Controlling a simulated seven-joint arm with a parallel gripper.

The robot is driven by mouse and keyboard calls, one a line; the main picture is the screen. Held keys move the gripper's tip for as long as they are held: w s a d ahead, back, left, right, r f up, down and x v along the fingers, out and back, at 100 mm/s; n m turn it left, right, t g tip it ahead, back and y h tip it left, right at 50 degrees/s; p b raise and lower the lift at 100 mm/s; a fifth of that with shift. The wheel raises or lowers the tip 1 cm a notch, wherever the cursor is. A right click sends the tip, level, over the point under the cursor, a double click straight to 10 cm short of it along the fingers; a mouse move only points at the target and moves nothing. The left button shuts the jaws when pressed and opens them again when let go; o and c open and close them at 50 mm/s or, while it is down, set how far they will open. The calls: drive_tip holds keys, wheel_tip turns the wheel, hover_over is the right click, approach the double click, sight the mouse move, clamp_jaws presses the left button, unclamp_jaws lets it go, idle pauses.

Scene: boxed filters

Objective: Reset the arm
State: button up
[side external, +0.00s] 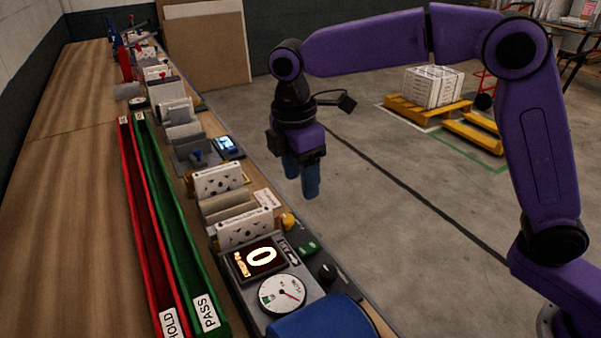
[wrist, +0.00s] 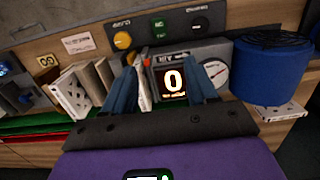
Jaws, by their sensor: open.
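My purple arm (side external: 365,42) reaches across the top of the side view, with its wrist pointing down. My gripper (side external: 302,182) hangs to the right of the bench in that view, with two blue fingers apart and nothing held. In the wrist view my gripper (wrist: 165,72) shows its fingers spread, with the tester's lit display (wrist: 173,83), reading 0, seen between them in the background. A white boxed filter (wrist: 142,88) shows just inside the left finger. I cannot tell its exact distance from the finger.
The bench holds the tester with a dial (side external: 283,293), a blue cylinder (side external: 322,318), white filters (side external: 218,181) in slots, a red HOLD channel (side external: 143,230) and a green PASS channel (side external: 178,230). Open floor lies right of the bench, with a yellow pallet (side external: 425,110) farther back.

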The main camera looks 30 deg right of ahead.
drive_tip(key=s+d+f+m, duration=0.2)
drive_tip(key=s+d, duration=0.9)
drive_tip(key=s, duration=0.3)
drive_tip(key=s+d+f+m+y, duration=0.1)
drive_tip(key=s+d+f+m, duration=0.2)
drive_tip(key=s+d, duration=0.8)
drive_tip(key=s, duration=0.3)
drive_tip(key=shift+f, duration=0.15)
